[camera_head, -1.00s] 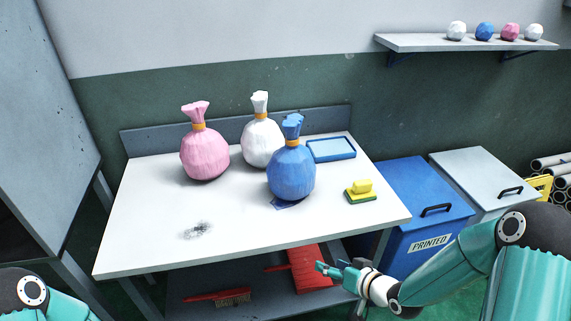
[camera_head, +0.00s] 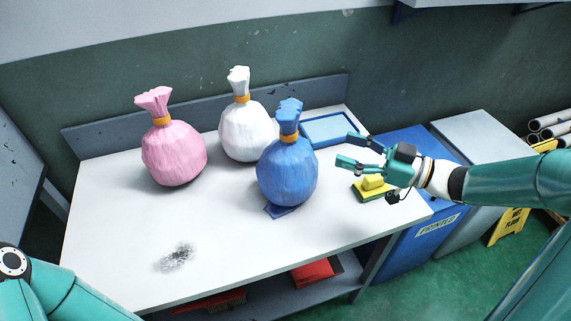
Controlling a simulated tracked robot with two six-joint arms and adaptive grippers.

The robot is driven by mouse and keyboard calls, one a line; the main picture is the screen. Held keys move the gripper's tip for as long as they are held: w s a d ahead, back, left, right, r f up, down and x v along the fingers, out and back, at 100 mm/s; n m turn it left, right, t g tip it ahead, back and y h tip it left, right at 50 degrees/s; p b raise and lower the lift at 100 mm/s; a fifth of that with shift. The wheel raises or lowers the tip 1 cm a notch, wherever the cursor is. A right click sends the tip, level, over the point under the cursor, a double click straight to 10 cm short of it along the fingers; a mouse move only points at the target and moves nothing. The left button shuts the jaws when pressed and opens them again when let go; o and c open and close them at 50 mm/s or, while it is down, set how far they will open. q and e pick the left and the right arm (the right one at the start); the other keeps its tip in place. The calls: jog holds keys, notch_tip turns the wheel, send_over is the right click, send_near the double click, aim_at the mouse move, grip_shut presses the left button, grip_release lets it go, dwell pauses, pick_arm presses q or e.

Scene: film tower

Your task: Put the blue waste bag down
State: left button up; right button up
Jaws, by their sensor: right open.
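The blue waste bag (camera_head: 287,172), tied with an orange band, stands upright on the white table (camera_head: 230,250). A small blue patch (camera_head: 281,211) shows under its front edge. My right gripper (camera_head: 343,149) is open and empty, just to the right of the bag, its fingers pointing left toward it. A gap shows between fingertips and bag. My left arm (camera_head: 60,295) shows at the lower left corner; its gripper is out of view.
A pink bag (camera_head: 174,154) and a white bag (camera_head: 246,132) stand left and behind. A blue tray (camera_head: 329,131) lies behind my right gripper, a yellow-green sponge (camera_head: 371,187) below it. Bins (camera_head: 420,240) stand at right.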

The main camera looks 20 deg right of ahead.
aim_at(288, 134)
jog(key=x, duration=0.8)
jog(key=shift+w+a+p, duration=0.2)
jog(key=shift+a+p, duration=0.05)
jog(key=shift+p, duration=0.15)
jog(key=shift+p+x, duration=0.6)
jog(key=shift+x, duration=2.05)
jog(key=shift+s+f, duration=0.1)
jog(key=shift+f, duration=0.05)
jog(key=shift+c, duration=0.2)
grip_shut()
